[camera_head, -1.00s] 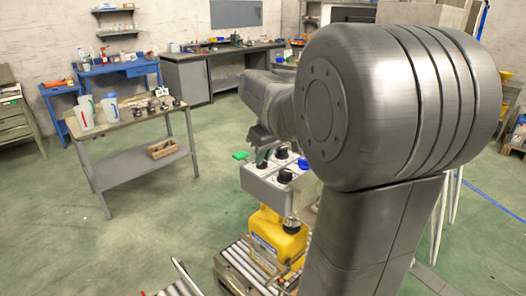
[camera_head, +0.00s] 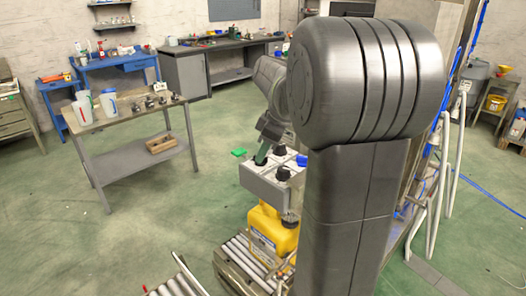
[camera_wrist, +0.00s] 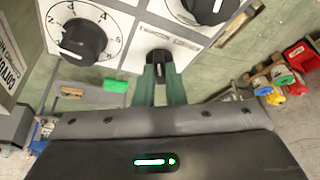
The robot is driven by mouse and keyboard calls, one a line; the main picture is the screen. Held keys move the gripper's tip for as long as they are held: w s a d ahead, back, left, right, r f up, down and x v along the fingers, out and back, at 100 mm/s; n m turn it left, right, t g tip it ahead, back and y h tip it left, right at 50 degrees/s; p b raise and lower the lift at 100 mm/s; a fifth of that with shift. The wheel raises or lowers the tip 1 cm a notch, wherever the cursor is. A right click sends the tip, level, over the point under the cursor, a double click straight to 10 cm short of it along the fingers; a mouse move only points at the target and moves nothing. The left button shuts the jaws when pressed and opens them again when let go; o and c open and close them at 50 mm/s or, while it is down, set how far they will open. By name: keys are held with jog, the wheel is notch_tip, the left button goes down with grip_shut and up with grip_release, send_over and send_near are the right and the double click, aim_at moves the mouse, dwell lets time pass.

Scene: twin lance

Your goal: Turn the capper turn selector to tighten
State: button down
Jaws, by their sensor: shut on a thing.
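The capper panel box (camera_head: 262,186) is a pale box with black knobs on top, above the yellow canister. In the head view, my gripper (camera_head: 262,156) reaches down onto the box's left part. A larger black dial (camera_wrist: 84,41) with numbers is to the left, and another black knob (camera_wrist: 208,8) is at the upper right.
The yellow canister (camera_head: 270,232) stands on a roller conveyor (camera_head: 240,262) below the box. A green block (camera_wrist: 117,86) shows near the panel. Open floor lies between table and conveyor.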

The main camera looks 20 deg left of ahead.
dwell(0.4)
jog(key=c, duration=1.5)
grip_release()
jog(key=v, duration=1.3)
jog(key=shift+d+r, duration=0.15)
jog(key=shift+r, duration=0.25)
jog(key=shift+f, duration=0.1)
jog(key=x, duration=1.3)
jog(key=shift+f, duration=0.3)
jog(key=shift+r, duration=0.1)
